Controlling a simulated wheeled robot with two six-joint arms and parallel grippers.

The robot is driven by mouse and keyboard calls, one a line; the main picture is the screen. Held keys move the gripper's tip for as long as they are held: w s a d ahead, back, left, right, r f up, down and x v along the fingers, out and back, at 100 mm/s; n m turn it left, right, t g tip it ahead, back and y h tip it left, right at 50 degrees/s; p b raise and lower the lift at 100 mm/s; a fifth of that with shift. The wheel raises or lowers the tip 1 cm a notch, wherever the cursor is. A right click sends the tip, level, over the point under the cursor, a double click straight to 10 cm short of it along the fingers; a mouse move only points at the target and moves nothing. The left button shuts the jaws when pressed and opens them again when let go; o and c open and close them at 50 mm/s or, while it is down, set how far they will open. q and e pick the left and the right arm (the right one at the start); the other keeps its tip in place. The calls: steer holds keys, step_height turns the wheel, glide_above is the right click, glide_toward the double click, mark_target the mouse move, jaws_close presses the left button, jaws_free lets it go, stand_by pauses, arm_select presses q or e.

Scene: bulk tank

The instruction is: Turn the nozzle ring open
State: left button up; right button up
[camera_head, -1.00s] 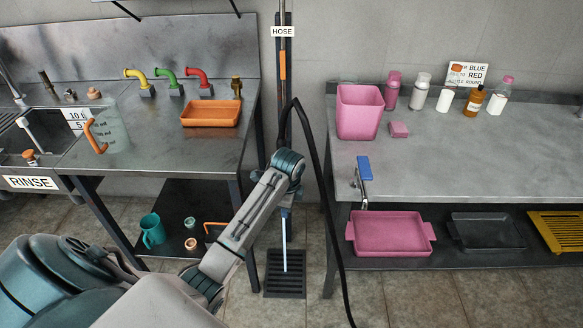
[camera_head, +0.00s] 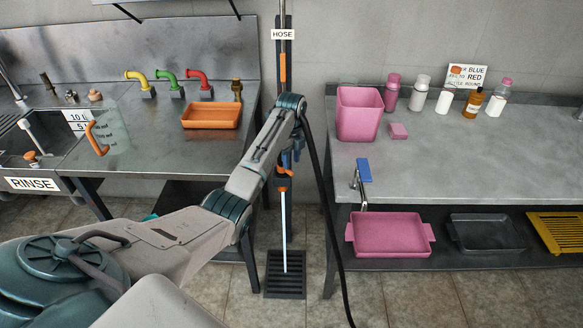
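The hose station stands between the two benches, marked by the HOSE sign (camera_head: 283,34). An orange part (camera_head: 283,188), which looks like the nozzle ring, shows low on it, just below my wrist. A thin pale streak (camera_head: 285,235), like a water jet or rod, runs from beneath it to the dark floor grate (camera_head: 285,281). My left gripper (camera_head: 291,158) is at the nozzle, mostly hidden by my wrist. I cannot tell whether its fingers touch the ring or are shut. My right gripper is not in view.
A black hose (camera_head: 326,210) hangs close to the right of my wrist. The left bench holds an orange tray (camera_head: 211,115) and coloured taps. The right bench has a pink bin (camera_head: 359,113) and several bottles. A pink tray (camera_head: 389,235) is on its lower shelf.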

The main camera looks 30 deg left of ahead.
mark_target(292, 172)
arm_select(q)
steer(key=shift+f, duration=2.3)
steer(key=shift+c, duration=0.2)
jaws_close()
